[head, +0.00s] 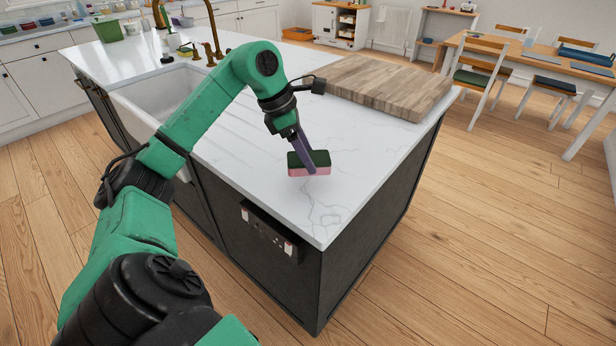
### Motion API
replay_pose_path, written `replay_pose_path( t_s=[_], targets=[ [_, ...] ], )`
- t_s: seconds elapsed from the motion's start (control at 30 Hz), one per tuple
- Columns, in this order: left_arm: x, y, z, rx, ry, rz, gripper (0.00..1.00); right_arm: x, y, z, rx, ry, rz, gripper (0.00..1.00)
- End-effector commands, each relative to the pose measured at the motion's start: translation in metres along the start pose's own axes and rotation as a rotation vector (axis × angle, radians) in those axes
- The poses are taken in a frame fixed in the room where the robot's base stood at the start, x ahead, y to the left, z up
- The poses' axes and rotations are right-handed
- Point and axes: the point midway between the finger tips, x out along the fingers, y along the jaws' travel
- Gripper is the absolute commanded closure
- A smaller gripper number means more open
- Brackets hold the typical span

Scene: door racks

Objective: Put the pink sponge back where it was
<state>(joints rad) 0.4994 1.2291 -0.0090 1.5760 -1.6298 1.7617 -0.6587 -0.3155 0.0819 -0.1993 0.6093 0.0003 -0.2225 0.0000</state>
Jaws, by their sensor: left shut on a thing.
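The pink sponge (322,171) has a dark green top layer and a pink lower layer. It is at the near right part of the white marble island top (255,172). My left gripper (308,163) reaches down from above and is shut on the sponge, with one finger across its near side. Whether the sponge touches the worktop or is slightly above it, I cannot tell. My right gripper is not in view.
A thick wooden board (375,84) lies behind the sponge. A white sink (160,100) and a brass tap (213,35) are at the left. A green container (108,31) stands at the far left. The worktop around the sponge is clear, with its front edge close by.

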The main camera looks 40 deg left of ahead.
Motion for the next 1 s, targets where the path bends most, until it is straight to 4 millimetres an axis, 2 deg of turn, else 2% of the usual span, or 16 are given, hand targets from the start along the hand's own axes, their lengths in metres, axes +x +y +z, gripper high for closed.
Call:
replay_pose_path(
  t_s=[0.03, 0.17, 0.3, 0.6, 0.63, 0.7, 1.0],
  targets=[
    [0.011, -0.001, -0.004, 0.0, 0.001, -0.003, 1.0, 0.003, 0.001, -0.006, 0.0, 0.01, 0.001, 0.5],
    [0.029, 0.0, -0.012, 0.0, 0.0, -0.003, 1.0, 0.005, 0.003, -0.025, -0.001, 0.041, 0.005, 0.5],
    [0.048, 0.0, -0.02, 0.0, -0.001, -0.001, 1.0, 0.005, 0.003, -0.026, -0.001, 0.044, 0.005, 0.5],
    [0.052, 0.001, -0.022, 0.001, -0.001, 0.001, 1.0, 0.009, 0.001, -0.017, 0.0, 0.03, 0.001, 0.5],
    [0.051, 0.001, -0.021, 0.001, -0.001, 0.001, 0.25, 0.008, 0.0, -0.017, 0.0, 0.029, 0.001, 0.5],
    [0.051, 0.001, -0.021, 0.001, -0.001, 0.0, 0.03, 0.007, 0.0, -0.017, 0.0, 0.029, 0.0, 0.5],
    [0.049, 0.0, -0.02, 0.001, -0.002, 0.0, 0.03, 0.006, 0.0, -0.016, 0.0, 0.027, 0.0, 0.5]
  ],
)
